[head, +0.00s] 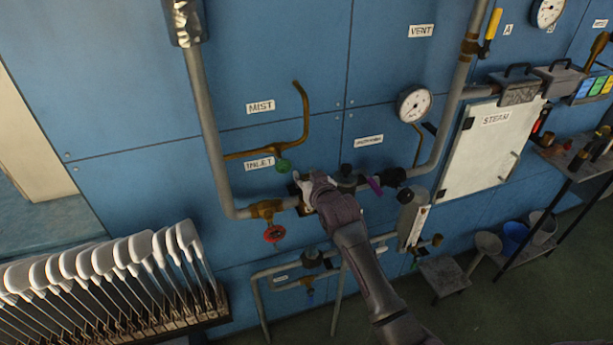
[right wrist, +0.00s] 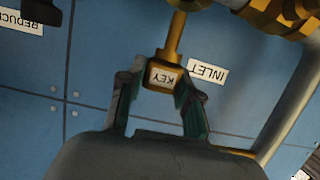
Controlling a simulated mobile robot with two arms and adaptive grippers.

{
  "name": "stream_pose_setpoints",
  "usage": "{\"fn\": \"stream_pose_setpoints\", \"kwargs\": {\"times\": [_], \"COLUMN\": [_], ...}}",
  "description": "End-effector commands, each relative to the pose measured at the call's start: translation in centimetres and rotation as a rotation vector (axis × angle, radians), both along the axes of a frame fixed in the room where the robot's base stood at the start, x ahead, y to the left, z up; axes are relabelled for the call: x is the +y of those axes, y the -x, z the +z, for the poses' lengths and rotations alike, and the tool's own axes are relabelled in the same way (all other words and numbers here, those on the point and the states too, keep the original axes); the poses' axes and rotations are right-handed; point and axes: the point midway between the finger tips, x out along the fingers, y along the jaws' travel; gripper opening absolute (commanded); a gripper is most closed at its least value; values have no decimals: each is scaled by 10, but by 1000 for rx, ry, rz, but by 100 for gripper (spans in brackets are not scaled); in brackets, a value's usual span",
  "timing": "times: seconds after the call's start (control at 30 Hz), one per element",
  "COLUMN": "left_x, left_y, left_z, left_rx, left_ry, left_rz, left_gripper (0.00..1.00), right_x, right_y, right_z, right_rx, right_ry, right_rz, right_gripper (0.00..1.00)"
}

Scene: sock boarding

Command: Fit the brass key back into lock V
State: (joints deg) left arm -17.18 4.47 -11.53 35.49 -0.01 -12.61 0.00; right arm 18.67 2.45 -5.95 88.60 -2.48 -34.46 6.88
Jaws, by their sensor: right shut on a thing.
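My right gripper (head: 306,186) reaches up to the pipework on the blue wall, below the INLET label. The right wrist view shows this gripper (right wrist: 157,88) shut on the brass key (right wrist: 173,40), with its fingers at either side of the block-shaped head marked KEY. In the head view the gripper hides the key. I cannot make out lock V by any mark. My left gripper is not in view.
A brass valve with a red handwheel (head: 274,233) is just left of the gripper. A green knob (head: 283,166) is above it. A purple-handled fitting (head: 374,185) is to the right. White sock boards (head: 110,262) stand in a rack at lower left.

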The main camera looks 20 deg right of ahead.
Motion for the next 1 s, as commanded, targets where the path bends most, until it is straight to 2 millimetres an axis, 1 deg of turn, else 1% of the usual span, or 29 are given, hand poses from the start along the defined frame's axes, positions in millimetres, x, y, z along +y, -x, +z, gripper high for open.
{"fn": "stream_pose_setpoints", "kwargs": {"times": [0.27, 0.77, 1.0], "left_x": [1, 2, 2], "left_y": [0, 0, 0], "left_z": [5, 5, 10], "left_rx": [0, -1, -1], "left_ry": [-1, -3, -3], "left_rz": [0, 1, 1], "left_gripper": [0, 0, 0], "right_x": [0, 0, 0], "right_y": [0, 0, 0], "right_z": [2, 1, 2], "right_rx": [-2, -1, -1], "right_ry": [0, 0, 0], "right_rz": [0, 0, 0], "right_gripper": [0, 0, 0]}}
